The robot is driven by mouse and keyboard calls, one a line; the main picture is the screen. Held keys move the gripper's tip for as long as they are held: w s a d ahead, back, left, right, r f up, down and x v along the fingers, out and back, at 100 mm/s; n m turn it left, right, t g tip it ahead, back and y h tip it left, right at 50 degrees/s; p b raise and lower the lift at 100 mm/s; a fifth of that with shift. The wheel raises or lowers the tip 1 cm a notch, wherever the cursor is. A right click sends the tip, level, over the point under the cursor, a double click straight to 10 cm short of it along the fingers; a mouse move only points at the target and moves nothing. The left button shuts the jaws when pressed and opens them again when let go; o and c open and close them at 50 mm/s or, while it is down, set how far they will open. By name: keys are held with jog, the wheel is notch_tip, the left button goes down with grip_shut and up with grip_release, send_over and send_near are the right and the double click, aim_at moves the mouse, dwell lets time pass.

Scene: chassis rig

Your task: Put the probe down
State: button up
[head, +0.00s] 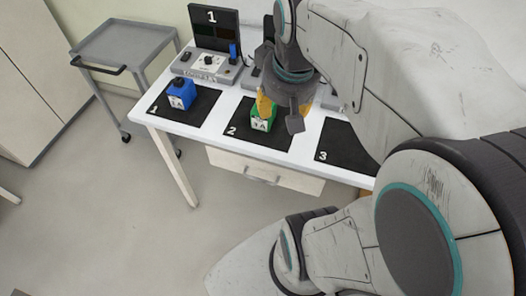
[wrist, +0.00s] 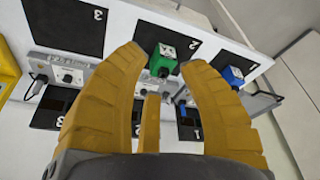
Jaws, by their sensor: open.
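My gripper (head: 279,112) is above the middle of the white table, over mat 2. In the wrist view its yellow fingers (wrist: 165,62) are spread open, and I see no probe between them. The green box (head: 262,119) stands on mat 2, partly behind my gripper; in the wrist view the green box (wrist: 161,62) shows beyond the fingertips. I cannot tell whether they touch it. A slim blue upright piece (head: 233,52), possibly a probe, stands at the right of the station 1 instrument (head: 208,63). The station 2 instrument is mostly hidden by my arm.
The blue box (head: 181,94) stands on mat 1 (head: 204,107). Mat 3 (head: 340,146) looks empty where visible. Screen 1 (head: 214,30) stands at the back of the table. A grey cart (head: 122,42) stands left of the table. The floor in front is clear.

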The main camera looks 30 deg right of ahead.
jog(key=s+a+f+n+t+y, duration=0.1)
jog(key=s+a+f+n, duration=0.1)
jog(key=s+a, duration=0.3)
jog(key=shift+s+a+f+n, duration=0.3)
jog(key=shift+a+f, duration=0.4)
jog(key=shift+a, duration=0.65)
